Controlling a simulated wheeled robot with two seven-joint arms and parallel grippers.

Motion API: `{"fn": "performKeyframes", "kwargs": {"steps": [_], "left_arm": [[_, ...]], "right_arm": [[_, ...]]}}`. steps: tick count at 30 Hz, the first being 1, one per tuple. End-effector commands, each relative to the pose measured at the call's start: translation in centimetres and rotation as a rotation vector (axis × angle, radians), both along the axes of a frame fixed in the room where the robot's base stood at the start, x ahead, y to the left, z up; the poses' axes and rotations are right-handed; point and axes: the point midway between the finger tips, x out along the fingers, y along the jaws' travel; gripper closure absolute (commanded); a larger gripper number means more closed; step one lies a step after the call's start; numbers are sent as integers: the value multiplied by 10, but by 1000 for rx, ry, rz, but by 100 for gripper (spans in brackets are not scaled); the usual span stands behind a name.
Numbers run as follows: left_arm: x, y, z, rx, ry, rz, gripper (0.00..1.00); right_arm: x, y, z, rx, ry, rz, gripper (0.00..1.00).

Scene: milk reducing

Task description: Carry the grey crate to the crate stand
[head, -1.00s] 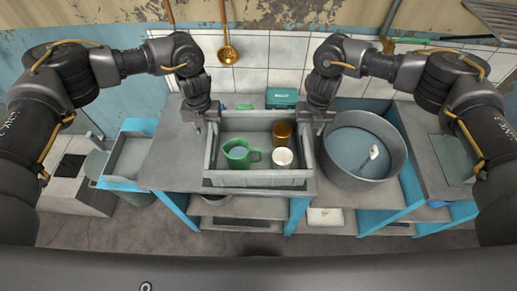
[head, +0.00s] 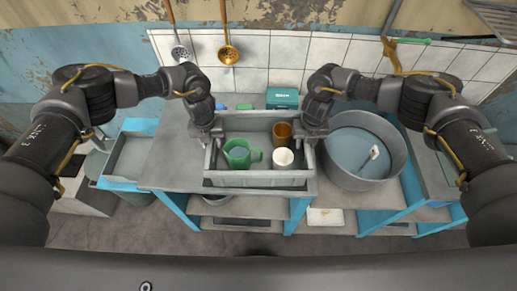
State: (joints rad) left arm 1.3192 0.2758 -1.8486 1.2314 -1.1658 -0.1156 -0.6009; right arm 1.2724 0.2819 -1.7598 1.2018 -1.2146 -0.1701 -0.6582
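The grey crate (head: 258,179) sits on the grey worktop in the middle of the head view. It holds a green jug (head: 238,153), a brown-gold cup (head: 282,132) and a white cup (head: 283,158). My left gripper (head: 211,140) is at the crate's left side wall, and my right gripper (head: 309,141) is at its right side wall. Both point down at the rim. Their fingertips are too small and dark to show whether they are closed on the walls. I cannot tell for certain which surface is the crate stand.
A large round metal pot (head: 348,178) stands close to the crate's right. A teal box (head: 282,98) is behind the crate. The worktop (head: 172,160) is clear to the left, with a lower blue-edged tray (head: 124,162) beyond it. A ladle (head: 229,54) hangs on the wall.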

Motion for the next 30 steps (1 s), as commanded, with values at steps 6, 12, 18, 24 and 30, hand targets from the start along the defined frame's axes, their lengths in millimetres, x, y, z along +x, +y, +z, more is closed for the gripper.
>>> {"fn": "performKeyframes", "kwargs": {"steps": [6, 12, 18, 24, 30], "left_arm": [[0, 0, 0, 0, 0, 0, 91], [0, 0, 0, 0, -1, 1, 100], [0, 0, 0, 0, -1, 1, 100], [1, 0, 4, 0, -3, 1, 100], [1, 0, 15, 0, -2, 1, 100]], "right_arm": [[0, 0, 0, 0, 0, 0, 91], [0, 0, 0, -1, -1, 0, 100], [0, 0, 0, -1, -1, -1, 100], [1, 0, 4, 0, -2, -1, 100], [1, 0, 16, 0, -2, -1, 100]]}}
